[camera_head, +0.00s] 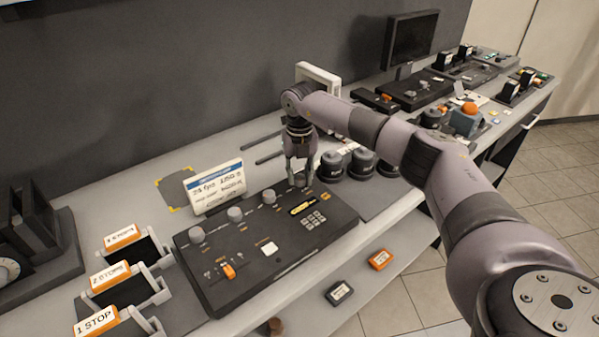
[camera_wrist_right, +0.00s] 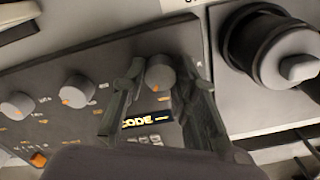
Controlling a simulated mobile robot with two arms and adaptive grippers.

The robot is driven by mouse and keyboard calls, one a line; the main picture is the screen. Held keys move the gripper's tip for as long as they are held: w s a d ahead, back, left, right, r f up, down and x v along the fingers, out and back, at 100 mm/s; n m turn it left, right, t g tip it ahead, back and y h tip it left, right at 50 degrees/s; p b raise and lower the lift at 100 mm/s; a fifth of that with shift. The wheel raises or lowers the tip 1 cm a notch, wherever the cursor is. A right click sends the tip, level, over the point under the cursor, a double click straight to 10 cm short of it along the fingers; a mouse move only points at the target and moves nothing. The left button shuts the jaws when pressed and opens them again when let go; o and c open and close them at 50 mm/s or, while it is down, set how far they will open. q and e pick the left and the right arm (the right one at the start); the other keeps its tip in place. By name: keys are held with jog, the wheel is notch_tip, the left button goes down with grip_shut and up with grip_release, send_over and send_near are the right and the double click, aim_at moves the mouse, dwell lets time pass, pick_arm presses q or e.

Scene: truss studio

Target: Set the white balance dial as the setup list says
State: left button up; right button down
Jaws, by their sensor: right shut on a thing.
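A dark control panel (camera_head: 270,285) on the bench carries a row of grey dials. My right gripper (camera_head: 300,172) reaches down to the dial at the row's right end. In the right wrist view my gripper (camera_wrist_right: 165,100) is shut on this grey dial (camera_wrist_right: 160,74), one finger on each side. An orange mark shows low on the dial. The other dials (camera_wrist_right: 77,91) stand free to the left. The dial labels are too small to read. A white setup card (camera_head: 216,188) stands behind the panel; its upper line seems to start "24 fps". My left gripper is not in view.
Black round lens-like items (camera_head: 362,163) stand just right of the gripper. Orange-labelled filter cases (camera_head: 118,238) stand at the left. An orange switch (camera_head: 228,271) sits on the panel front. Two small blocks (camera_head: 380,260) lie on the lower shelf.

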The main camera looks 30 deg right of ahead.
aim_at(300, 177)
jog(key=m, duration=0.2)
jog(key=m+p, duration=0.1)
jog(key=m, duration=0.1)
jog(key=shift+r+m, duration=0.2)
jog(key=shift+m, duration=0.1)
jog(key=shift+d+m+p, duration=0.1)
jog(key=shift+m+p, duration=0.65)
jog(key=shift+m, duration=1.15)
jog(key=shift+f, duration=0.1)
jog(key=c, duration=1.2)
grip_release()
jog(key=shift+c, duration=0.2)
notch_tip(300, 177, up, 12)
